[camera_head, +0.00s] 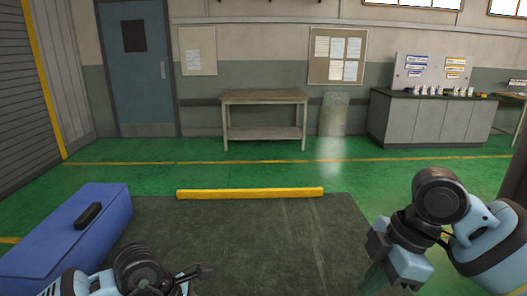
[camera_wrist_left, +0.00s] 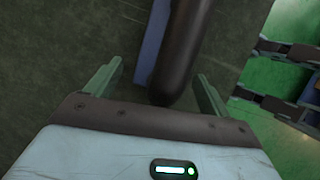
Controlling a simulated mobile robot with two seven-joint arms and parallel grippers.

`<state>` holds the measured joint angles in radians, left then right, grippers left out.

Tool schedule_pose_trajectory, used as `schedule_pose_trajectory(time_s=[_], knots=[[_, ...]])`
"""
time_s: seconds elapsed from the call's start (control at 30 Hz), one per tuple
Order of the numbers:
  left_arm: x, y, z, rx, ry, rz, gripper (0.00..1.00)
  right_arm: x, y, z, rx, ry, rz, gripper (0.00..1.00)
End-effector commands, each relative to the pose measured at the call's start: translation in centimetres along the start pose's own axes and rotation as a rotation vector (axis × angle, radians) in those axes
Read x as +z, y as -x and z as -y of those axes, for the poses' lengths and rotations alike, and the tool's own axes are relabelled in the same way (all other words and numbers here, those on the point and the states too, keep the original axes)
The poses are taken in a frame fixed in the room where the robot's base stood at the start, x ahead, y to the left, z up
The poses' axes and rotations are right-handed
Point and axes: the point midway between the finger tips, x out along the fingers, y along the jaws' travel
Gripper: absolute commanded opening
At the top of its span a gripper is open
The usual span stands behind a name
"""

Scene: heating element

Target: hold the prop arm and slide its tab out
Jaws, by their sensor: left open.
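My left gripper (camera_wrist_left: 158,70) is open in the left wrist view, with one green finger on each side of a dark rounded bar (camera_wrist_left: 186,50). A blue strip runs along the bar's left side. The bar's end lies near the palm, and I cannot tell whether it touches a finger or whether it is the prop arm. In the head view my left arm shows at the bottom left. My right gripper (camera_head: 378,272) is at the lower right, pointing down, its fingertips hardly visible. No tab can be made out in either view.
A blue box (camera_head: 105,215) with a black handle stands at the lower left. A dark mat (camera_head: 240,235) covers the floor in front, with a yellow bar (camera_head: 250,193) along its far edge. A wooden table (camera_head: 264,97) and grey cabinets (camera_head: 428,120) stand by the far wall.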

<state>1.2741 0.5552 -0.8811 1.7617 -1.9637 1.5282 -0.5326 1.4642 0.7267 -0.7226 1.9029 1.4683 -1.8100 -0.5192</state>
Motion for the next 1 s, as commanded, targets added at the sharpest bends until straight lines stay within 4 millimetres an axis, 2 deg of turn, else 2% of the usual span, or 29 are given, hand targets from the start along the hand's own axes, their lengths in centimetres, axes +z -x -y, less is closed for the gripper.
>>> schedule_pose_trajectory(time_s=[0.13,0.23,0.5,0.7,0.8,1.0], knots=[[0.0,0.7,-0.1,0.002,0.001,0.0,0.81,0.0,0.0,0.0,0.0,0.0,0.0,0.0],[0.0,2.0,-0.1,0.004,0.0,-0.001,0.81,0.0,0.0,0.0,0.0,0.0,0.0,0.0],[0.0,7.3,-0.1,0.005,0.0,0.0,0.81,0.0,0.0,0.0,0.0,0.0,0.0,0.0],[0.0,10.4,-0.1,0.002,0.0,0.0,0.81,0.0,0.0,0.0,0.0,0.0,0.0,0.0],[0.0,11.4,-0.1,0.002,0.001,0.0,0.81,0.0,0.0,0.0,0.0,0.0,0.0,0.0],[0.0,12.0,0.0,0.0,0.0,0.001,0.81,0.0,0.0,0.0,0.0,0.0,0.0,0.0]])
